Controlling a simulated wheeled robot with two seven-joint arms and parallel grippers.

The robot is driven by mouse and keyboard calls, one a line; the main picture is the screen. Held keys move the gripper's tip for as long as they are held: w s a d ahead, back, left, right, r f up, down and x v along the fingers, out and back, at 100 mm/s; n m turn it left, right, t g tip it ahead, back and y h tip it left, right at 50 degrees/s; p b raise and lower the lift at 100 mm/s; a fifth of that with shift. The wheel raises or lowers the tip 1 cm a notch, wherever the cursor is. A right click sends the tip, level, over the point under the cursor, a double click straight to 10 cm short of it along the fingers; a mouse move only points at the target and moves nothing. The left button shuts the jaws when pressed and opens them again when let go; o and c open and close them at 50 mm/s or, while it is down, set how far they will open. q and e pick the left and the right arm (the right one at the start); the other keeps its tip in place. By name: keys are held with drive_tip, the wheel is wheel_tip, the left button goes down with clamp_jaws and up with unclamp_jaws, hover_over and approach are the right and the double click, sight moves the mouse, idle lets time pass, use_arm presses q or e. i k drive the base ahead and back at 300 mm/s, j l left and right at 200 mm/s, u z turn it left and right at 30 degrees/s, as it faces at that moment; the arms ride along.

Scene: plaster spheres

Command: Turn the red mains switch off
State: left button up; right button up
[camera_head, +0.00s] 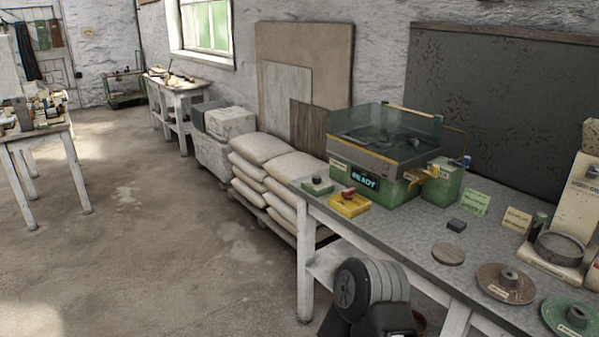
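The red mains switch (348,193) is a small red knob on a yellow box (350,206). The box sits near the left end of the grey-topped bench, in front of the green machine (383,190). The machine has a lit sign (365,178) reading READY. I cannot tell the switch's position at this size. Neither of my grippers is in view, and nothing touches the switch.
A small green box (317,185) stands left of the switch. The bench (405,222) also holds a dark block (456,225), a round disc (448,253) and flanged wheels (506,283). Stacked sacks (262,165) stand behind its left end.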

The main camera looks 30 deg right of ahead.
sight(347, 193)
drive_tip(key=i+j+z, duration=0.1)
drive_tip(key=i+z, duration=0.2)
drive_tip(key=i, duration=0.2)
drive_tip(key=i+j+z, duration=0.3)
drive_tip(key=i, duration=0.15)
drive_tip(key=i+j+z, duration=0.1)
drive_tip(key=i+z, duration=0.15)
drive_tip(key=z, duration=0.2)
drive_tip(key=i+j+z, duration=0.2)
drive_tip(key=z, duration=0.2)
drive_tip(key=i+j+z, duration=0.15)
drive_tip(key=z, duration=0.3)
drive_tip(key=i+j+z, duration=0.1)
drive_tip(key=j+z, duration=0.3)
drive_tip(key=i+j+z, duration=0.1)
drive_tip(key=j+z, duration=0.2)
drive_tip(key=z, duration=0.15)
